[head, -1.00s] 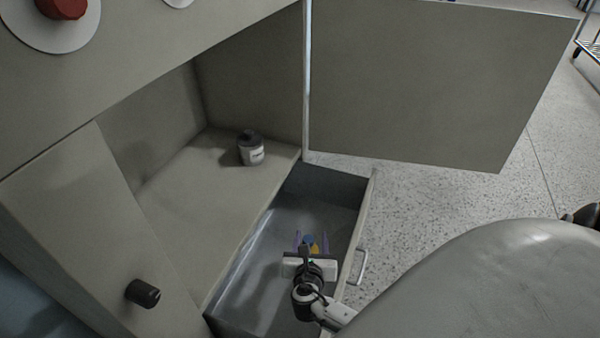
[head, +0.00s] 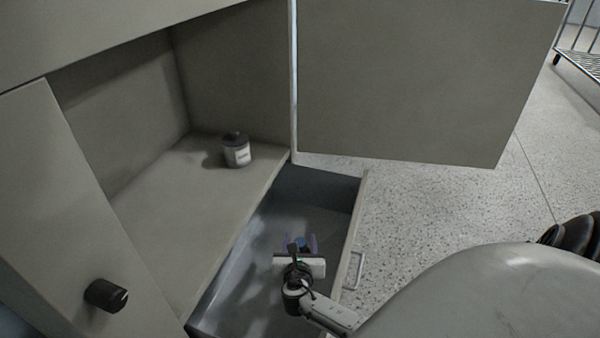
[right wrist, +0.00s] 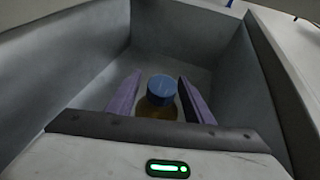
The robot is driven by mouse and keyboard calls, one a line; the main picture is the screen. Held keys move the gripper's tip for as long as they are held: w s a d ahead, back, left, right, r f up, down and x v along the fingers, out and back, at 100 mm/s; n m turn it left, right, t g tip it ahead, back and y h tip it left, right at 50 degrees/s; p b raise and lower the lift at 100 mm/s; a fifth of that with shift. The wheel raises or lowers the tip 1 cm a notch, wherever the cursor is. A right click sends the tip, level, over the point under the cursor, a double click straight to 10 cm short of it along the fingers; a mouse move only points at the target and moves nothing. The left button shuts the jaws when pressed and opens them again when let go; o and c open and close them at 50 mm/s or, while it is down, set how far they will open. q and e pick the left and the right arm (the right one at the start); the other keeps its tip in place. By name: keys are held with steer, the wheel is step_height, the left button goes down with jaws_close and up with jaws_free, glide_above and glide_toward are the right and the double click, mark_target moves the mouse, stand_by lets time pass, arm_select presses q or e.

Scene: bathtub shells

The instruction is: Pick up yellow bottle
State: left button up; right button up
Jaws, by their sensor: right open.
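The yellow bottle (right wrist: 157,112) with a blue cap (right wrist: 162,88) stands inside the open drawer. In the head view only its blue cap (head: 299,241) shows clearly, and my gripper hides the rest. My right gripper (right wrist: 160,80) is open, with its two purple fingers on either side of the bottle. Small gaps show between the fingers and the cap. Whether the fingers touch the bottle's body cannot be told. My left gripper is in neither view.
The grey drawer (head: 335,200) has walls close around my right gripper. A jar with a dark lid (head: 236,152) stands on the cabinet shelf (head: 180,205) to the left. An open cabinet door (head: 420,80) stands behind the drawer. Speckled floor (head: 430,210) is clear to the right.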

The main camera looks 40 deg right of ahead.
steer(key=shift+x, duration=0.8)
jaws_close()
